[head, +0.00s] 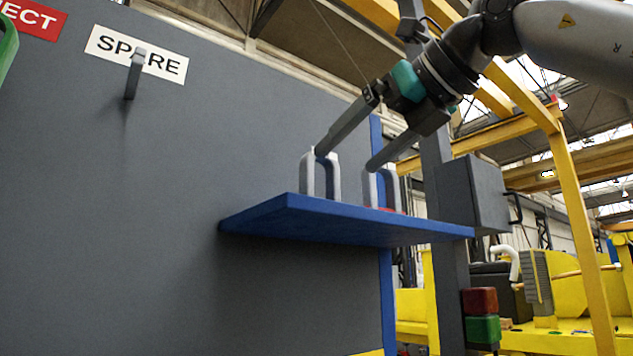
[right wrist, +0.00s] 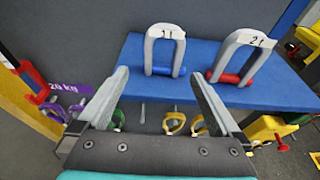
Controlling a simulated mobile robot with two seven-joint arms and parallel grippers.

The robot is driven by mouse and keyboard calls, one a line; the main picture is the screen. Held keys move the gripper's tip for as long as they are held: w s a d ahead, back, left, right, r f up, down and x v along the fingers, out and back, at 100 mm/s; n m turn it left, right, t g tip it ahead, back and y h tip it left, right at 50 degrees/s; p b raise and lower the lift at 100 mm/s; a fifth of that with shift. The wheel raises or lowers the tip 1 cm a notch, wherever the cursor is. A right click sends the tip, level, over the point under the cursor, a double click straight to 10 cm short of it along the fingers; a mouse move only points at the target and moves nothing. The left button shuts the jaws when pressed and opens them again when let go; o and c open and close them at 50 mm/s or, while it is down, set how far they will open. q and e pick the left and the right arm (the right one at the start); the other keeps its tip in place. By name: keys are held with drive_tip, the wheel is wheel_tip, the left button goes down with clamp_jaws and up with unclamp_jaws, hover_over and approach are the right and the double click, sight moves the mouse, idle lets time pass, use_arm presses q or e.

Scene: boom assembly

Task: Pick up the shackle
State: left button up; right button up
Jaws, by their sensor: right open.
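Two grey shackles stand upright on a blue shelf (head: 300,222). The left one (head: 306,175) reads "1t" in the right wrist view (right wrist: 150,52) and has a blue pin (right wrist: 165,71). The right one (head: 390,188) reads "2t" there (right wrist: 227,58) and has a red pin (right wrist: 230,78). My right gripper (head: 344,160) is open and empty, its fingers pointing down toward the shackles. In the right wrist view (right wrist: 157,75) the "1t" shackle is ahead, beyond the fingertips and slightly right of centre; the "2t" one is further right. My left gripper is not in view.
The shelf is fixed to a grey panel (head: 150,220) with a "SPARE" sign (head: 160,62) and a hook (head: 134,75). In the right wrist view, yellow rings (right wrist: 174,123) and a purple "20 kg" label (right wrist: 70,87) appear below. A green object (head: 6,45) is cut off at left.

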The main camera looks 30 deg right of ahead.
sight(328, 177)
drive_tip(key=x, duration=0.6)
drive_tip(key=shift+p, duration=0.35)
drive_tip(key=shift+w+f, duration=0.1)
drive_tip(key=shift+w, duration=0.25)
drive_tip(key=shift+w+f, duration=0.15)
drive_tip(key=shift+w, duration=0.25)
drive_tip(key=p+x, duration=0.2)
drive_tip(key=x, duration=0.3)
drive_tip(key=shift+d, duration=0.2)
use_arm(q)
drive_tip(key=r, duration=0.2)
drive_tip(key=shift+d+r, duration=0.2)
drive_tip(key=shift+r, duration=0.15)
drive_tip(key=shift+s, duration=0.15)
use_arm(e)
drive_tip(key=shift+s, duration=0.1)
drive_tip(key=shift+c, duration=0.2)
clamp_jaws()
